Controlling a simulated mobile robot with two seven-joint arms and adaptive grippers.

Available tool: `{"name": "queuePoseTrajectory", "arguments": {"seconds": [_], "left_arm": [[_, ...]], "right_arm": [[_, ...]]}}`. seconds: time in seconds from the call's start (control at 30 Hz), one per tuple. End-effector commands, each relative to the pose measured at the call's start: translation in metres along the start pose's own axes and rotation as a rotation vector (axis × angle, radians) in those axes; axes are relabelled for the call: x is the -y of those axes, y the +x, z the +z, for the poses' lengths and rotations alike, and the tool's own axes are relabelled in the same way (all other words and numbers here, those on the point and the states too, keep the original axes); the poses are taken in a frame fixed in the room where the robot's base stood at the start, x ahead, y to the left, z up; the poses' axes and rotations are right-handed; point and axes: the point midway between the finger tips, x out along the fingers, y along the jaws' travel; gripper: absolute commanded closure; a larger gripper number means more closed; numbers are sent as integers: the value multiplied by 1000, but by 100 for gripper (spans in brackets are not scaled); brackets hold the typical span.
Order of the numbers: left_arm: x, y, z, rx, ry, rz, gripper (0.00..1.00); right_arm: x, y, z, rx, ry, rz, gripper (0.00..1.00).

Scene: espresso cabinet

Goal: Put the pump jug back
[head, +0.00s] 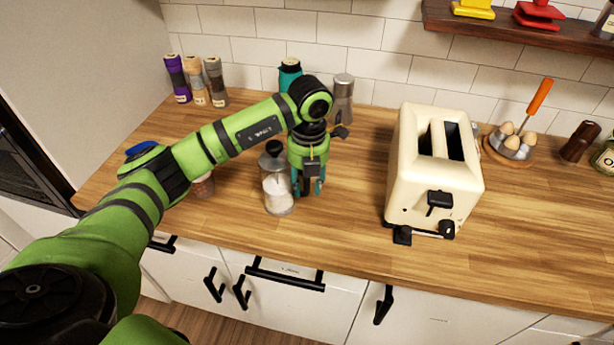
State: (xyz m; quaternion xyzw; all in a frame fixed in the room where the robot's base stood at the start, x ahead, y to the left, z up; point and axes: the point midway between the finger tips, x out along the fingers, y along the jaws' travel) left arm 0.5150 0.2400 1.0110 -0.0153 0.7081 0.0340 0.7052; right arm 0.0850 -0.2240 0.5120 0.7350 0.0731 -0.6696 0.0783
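A clear glass jug (278,197) with a black lid and knob stands upright on the wooden counter near its front edge, with something white inside. I take it for the pump jug. My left gripper (308,188) points down right beside it, on its right side in the head view. The fingers are close to the glass. Whether they are around a handle or only next to the jug is too small to tell. My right gripper is out of view. A teal vessel (289,74) with a dark top stands at the back, partly behind my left arm.
A cream toaster (432,165) stands right of the jug, with bare counter between. A grey-lidded canister (343,97) and several spice grinders (198,88) stand along the back. A small cup (204,187) is partly behind my arm. An egg holder (512,147) is at the right.

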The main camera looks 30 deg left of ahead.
Motion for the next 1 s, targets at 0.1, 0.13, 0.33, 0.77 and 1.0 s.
{"name": "queuePoseTrajectory", "arguments": {"seconds": [0.1,0.13,0.33,0.77,1.0], "left_arm": [[0,-7,1,3,0,0,62],[0,-10,1,5,0,-1,62],[0,-50,2,9,1,-2,62],[0,-118,1,2,-1,0,62],[0,-122,0,0,-1,0,62]], "right_arm": [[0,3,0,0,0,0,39],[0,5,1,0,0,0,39],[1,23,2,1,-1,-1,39],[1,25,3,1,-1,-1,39],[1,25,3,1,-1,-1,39]]}}
